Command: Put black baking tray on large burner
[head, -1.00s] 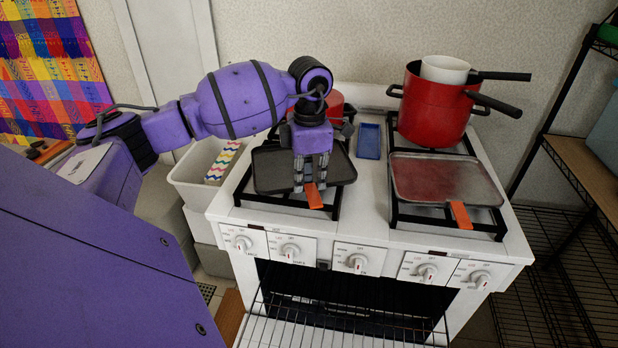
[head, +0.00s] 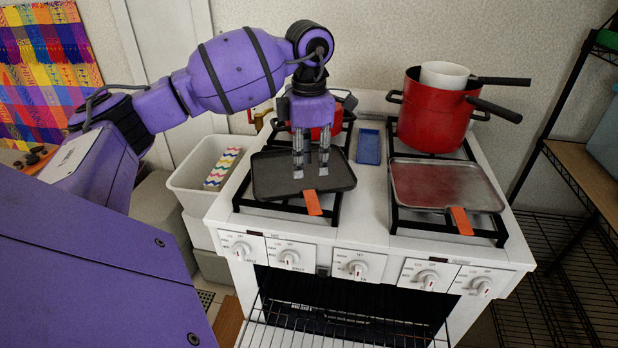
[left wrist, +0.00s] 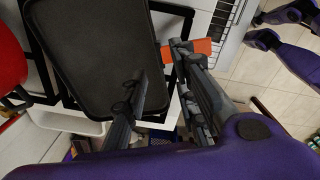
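The black baking tray (head: 275,180) lies flat on the left front grate of the white stove, its orange handle (head: 312,203) pointing to the front. In the left wrist view the tray (left wrist: 95,50) fills the upper left, and the orange handle (left wrist: 200,46) shows behind a finger. My left gripper (head: 310,168) points down above the right part of the tray. Its fingers (left wrist: 165,85) are spread with nothing between them. My right gripper is not in view.
A second, reddish-grey tray (head: 445,183) lies on the right front grate. A red pot (head: 432,115) holding a white one stands behind it. A smaller red pot (head: 333,124) is at back left, and a blue dish (head: 368,147) lies between the grates. A white bin (head: 195,180) stands left.

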